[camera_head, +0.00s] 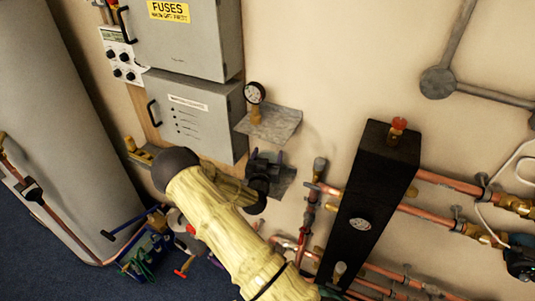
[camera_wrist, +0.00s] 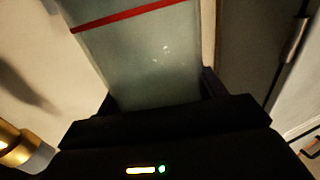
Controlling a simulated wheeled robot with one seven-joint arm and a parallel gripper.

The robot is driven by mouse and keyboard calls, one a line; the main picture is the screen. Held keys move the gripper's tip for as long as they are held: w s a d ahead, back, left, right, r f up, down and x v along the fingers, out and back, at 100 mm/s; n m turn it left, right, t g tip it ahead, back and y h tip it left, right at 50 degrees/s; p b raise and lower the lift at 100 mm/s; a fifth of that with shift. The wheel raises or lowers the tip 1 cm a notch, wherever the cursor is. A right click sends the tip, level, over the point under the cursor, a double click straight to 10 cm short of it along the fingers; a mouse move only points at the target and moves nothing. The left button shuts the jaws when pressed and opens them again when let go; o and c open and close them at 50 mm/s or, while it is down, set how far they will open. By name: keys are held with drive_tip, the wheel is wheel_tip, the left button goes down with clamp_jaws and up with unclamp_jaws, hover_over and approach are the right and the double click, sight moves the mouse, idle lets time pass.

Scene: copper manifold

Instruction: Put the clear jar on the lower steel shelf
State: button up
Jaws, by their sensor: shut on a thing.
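The clear jar (camera_wrist: 150,55) is pale and see-through with a red band, and it fills the middle of the wrist view. My gripper (camera_wrist: 160,95) is shut on it, with one dark finger on each side. In the head view my gripper (camera_head: 264,168) is in front of the lower steel shelf (camera_head: 285,182), just under the upper shelf. The arm and gripper cover part of the lower shelf.
The upper steel shelf (camera_head: 270,124) holds a pressure gauge (camera_head: 255,93) on a brass fitting. Grey cabinets (camera_head: 196,115) stand close on the left. A black manifold block (camera_head: 368,195) and copper pipes (camera_head: 440,216) are on the right. A blue tool crate (camera_head: 150,250) is on the floor.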

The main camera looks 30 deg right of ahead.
drive_tip(key=shift+w, duration=0.15)
drive_tip(key=shift+s+d+f, duration=0.1)
drive_tip(key=shift+s+f, duration=0.05)
drive_tip(key=shift+s, duration=0.1)
drive_tip(key=o, duration=2)
drive_tip(key=shift+w, duration=0.15)
